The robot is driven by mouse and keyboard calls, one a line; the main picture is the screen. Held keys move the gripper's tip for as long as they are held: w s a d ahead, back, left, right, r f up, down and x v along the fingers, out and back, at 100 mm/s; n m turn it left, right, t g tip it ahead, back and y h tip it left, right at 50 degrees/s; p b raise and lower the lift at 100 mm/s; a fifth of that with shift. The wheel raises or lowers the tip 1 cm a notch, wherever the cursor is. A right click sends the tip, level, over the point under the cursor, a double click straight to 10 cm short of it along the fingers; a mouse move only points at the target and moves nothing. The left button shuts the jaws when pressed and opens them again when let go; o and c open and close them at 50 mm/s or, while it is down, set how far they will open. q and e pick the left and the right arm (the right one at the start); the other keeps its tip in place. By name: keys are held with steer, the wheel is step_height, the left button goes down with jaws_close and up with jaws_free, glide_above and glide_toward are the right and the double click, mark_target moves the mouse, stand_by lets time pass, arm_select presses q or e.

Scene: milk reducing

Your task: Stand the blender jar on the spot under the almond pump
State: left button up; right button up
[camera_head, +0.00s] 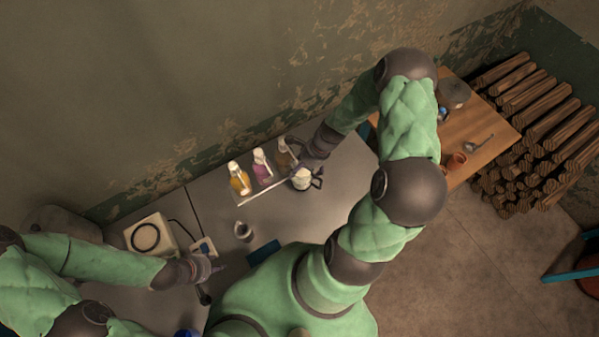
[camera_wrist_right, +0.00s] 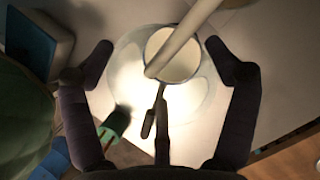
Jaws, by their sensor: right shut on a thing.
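The blender jar (camera_head: 302,181) looks pale and stands at the right end of the bottle rack, just in front of the brown pump bottle (camera_head: 284,155). My right gripper (camera_head: 306,174) is shut on it.
The rack (camera_head: 262,190) also holds a yellow bottle (camera_head: 239,180) and a pink-purple bottle (camera_head: 262,168). A metal cup (camera_head: 243,232) stands on the grey table in front. A cream appliance (camera_head: 150,237) is at the left. The table between cup and jar is clear.

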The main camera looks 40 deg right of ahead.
mark_target(300, 174)
arm_select(q)
steer(key=shift+f+b, duration=1.6)
arm_select(e)
steer(key=shift+x, duration=1.85)
steer(key=shift+d+f, duration=0.1)
